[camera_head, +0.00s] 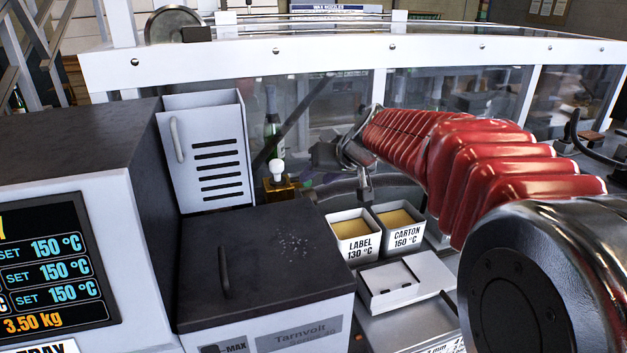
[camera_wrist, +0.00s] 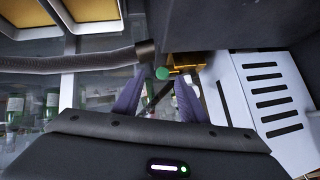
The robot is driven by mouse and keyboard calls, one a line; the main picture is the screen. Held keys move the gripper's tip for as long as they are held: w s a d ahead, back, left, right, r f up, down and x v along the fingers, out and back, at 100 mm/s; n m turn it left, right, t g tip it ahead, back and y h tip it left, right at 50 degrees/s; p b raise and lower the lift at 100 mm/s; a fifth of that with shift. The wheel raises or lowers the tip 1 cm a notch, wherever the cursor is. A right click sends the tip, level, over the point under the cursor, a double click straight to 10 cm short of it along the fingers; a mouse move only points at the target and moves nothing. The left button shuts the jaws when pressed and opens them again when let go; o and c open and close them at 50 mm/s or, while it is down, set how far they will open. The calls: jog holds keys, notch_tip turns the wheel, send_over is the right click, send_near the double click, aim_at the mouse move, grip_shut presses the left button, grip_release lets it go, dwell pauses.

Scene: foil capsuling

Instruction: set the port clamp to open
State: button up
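A brass block (camera_head: 279,188) with a white rounded knob (camera_head: 277,167) stands behind the dark-lidded tank; I take it to be the port clamp. The brass also shows in the wrist view (camera_wrist: 187,61), just beyond my fingers. A small green disc (camera_wrist: 162,73) lies beside it there; I cannot tell if it belongs to the clamp. My gripper (camera_wrist: 157,90) has its two purple-grey fingers apart, with no thing held between them. In the head view my gripper (camera_head: 312,178) is dark and partly blurred, right of the clamp. The clamp's setting cannot be read.
A dark-lidded tank (camera_head: 265,250) stands in front, and a white louvred box (camera_head: 205,150) to the left, also in the wrist view (camera_wrist: 265,95). Trays marked LABEL (camera_head: 352,230) and CARTON (camera_head: 398,219) lie below my arm. A grey hose (camera_wrist: 75,62) ends near the clamp.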

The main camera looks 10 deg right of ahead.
jog(key=v, duration=1)
jog(key=shift+s, duration=0.2)
jog(key=shift+d+r, duration=0.1)
jog(key=shift+d, duration=0.05)
